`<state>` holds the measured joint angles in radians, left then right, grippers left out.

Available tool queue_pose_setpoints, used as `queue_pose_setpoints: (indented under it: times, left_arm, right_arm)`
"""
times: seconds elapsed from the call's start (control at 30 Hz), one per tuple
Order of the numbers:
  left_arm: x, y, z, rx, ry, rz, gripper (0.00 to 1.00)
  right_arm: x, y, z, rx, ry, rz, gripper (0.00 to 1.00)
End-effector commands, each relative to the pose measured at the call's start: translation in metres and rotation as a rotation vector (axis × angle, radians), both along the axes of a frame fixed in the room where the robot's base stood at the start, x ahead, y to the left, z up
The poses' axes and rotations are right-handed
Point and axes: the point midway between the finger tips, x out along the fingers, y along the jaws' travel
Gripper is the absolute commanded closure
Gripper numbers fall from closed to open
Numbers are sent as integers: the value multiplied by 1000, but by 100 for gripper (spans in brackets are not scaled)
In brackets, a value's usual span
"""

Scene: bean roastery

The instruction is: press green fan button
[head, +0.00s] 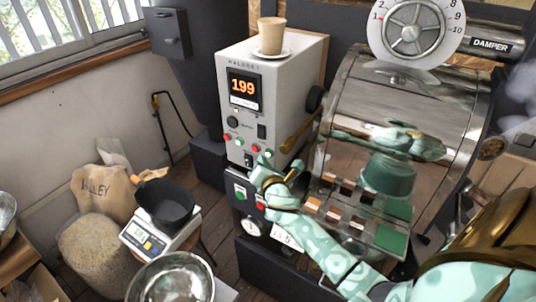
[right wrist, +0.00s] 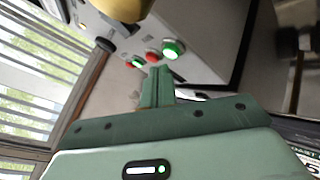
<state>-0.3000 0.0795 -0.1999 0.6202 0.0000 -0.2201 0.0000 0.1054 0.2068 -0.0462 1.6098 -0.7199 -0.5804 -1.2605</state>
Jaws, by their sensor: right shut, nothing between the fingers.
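The white control box (head: 270,95) has two red and two green buttons along its lower front. A green button (head: 267,154) is at the right end of the row, next to a red button (head: 255,149). In the right wrist view this end green button (right wrist: 173,49) looks lit, beside the red one (right wrist: 152,56). I cannot read which green button is the fan's. My right gripper (head: 262,165) is shut and empty, just below the right end of the row. In the right wrist view its fingertips (right wrist: 158,72) are close to the end green button; contact cannot be told.
A lower dark box with a green switch (head: 240,192) and a red one stands under the panel. The roaster drum (head: 400,110) is to the right. A scale with a black pan (head: 163,203) stands left.

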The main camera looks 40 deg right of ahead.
Motion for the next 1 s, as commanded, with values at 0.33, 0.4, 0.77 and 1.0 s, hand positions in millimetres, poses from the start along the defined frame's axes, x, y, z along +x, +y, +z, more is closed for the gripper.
queue_pose_setpoints:
  times: [0.33,0.4,0.77,1.0]
  left_arm:
    - [0,0,2,0,-1,0,64]
    - [1,0,3,0,-1,0,64]
    - [1,0,5,0,-2,0,64]
    - [1,0,5,0,-2,0,64]
  right_arm:
    - [-4,11,0,2,0,2,100]
    - [-7,18,0,2,1,1,100]
    - [-19,45,0,1,1,0,100]
    - [-19,46,0,1,0,0,100]
